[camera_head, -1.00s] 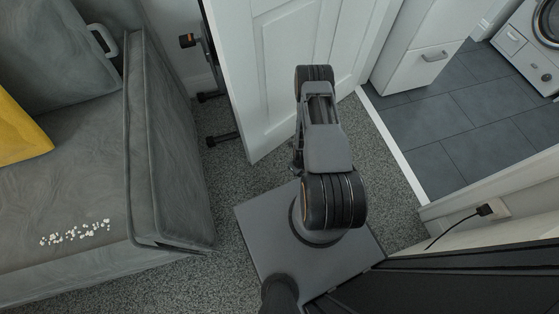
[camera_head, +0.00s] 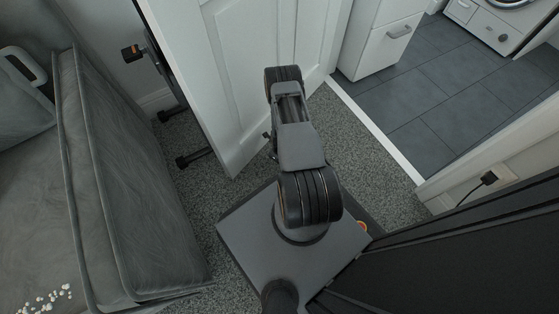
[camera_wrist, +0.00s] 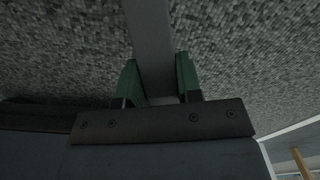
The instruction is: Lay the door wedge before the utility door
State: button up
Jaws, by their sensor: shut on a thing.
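The white panelled utility door (camera_head: 235,90) stands open in the head view, beside a doorway to a tiled room. My arm reaches out in front of it and hides my gripper there. In the wrist view the green fingers of my gripper (camera_wrist: 158,82) are closed on a long grey bar-like thing, which I take to be the door wedge (camera_wrist: 150,35). It runs from between the fingers to the top edge of the picture. Speckled grey carpet lies behind it. The wedge's far end is out of view, and I cannot tell its height above the carpet.
A grey sofa (camera_head: 130,190) stands at left. Dark-footed equipment (camera_head: 165,85) is behind the door. A white threshold strip (camera_head: 375,130) borders the grey tiles (camera_head: 430,110), with a white cabinet (camera_head: 378,40) beyond. A plugged socket (camera_head: 497,180) is at right. Carpet between door and threshold is clear.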

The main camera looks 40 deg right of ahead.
jog(key=shift+d+f, duration=0.15)
jog(key=shift+f, duration=0.1)
jog(key=f+b, duration=0.3)
jog(key=shift+w+d+f, duration=0.2)
jog(key=shift+w+f, duration=0.1)
jog(key=shift+f, duration=0.05)
jog(key=shift+r, duration=0.15)
jog(key=o, duration=1)
jog(key=shift+c, duration=0.2)
notch_tip(320, 180, up, 12)
jog(key=p, duration=0.5)
jog(key=shift+p, duration=0.4)
